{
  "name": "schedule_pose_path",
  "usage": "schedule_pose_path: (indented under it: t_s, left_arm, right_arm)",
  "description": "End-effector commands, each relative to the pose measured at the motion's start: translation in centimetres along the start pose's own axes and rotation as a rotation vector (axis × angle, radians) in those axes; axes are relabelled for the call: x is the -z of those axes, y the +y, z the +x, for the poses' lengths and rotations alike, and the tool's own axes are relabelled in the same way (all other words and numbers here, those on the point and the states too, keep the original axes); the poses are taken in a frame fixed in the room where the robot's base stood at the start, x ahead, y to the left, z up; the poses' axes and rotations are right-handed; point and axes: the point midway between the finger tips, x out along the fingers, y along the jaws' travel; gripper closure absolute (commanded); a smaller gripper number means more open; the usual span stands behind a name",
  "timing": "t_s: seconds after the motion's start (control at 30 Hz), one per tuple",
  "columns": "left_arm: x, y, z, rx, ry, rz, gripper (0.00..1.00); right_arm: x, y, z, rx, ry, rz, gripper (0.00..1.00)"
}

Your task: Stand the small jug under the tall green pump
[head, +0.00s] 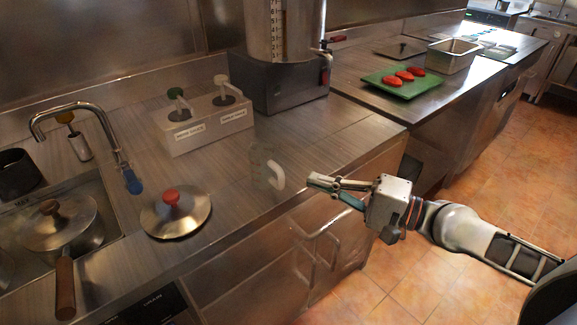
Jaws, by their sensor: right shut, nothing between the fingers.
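The small jug (276,177) stands on the steel counter near its front edge. Its white handle shows clearly, but its see-through body is hard to make out. The tall green pump (176,94) rises from the left part of a pale dispenser box (208,126), behind and to the left of the jug. My right gripper (314,183) is to the right of the jug, by the counter's front edge. It is shut and empty, with a visible gap between it and the handle. My left gripper is not in view.
A second, white-topped pump (224,84) is in the same box. A lid with a red knob (173,209) lies left of the jug. A sink tap (85,108) and a lidded pan (55,222) are farther left.

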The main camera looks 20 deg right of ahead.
Motion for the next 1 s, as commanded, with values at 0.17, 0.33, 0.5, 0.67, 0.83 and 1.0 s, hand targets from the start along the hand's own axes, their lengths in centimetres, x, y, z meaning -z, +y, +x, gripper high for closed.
schedule_pose_path:
  t_s: [0.17, 0.33, 0.5, 0.67, 0.83, 1.0]
  left_arm:
    - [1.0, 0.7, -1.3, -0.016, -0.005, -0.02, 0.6]
    - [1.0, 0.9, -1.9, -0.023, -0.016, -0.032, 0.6]
    - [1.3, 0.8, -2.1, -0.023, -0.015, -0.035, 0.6]
    - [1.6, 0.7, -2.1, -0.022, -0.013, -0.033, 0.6]
    - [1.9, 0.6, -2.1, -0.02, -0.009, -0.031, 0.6]
    - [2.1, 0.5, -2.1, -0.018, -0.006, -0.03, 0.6]
  right_arm:
    - [0.0, -1.0, 2.6, 0.01, 0.0, -0.004, 1.0]
    - [-0.1, -0.7, 5.0, 0.006, -0.002, -0.002, 1.0]
    - [-0.1, -0.4, 6.7, 0.003, -0.002, -0.002, 1.0]
    - [-0.1, -0.2, 7.6, 0.001, -0.003, -0.002, 1.0]
    - [-0.2, -0.1, 7.9, 0.0, -0.003, -0.001, 1.0]
    - [-0.2, -0.1, 7.8, -0.001, -0.003, -0.001, 1.0]
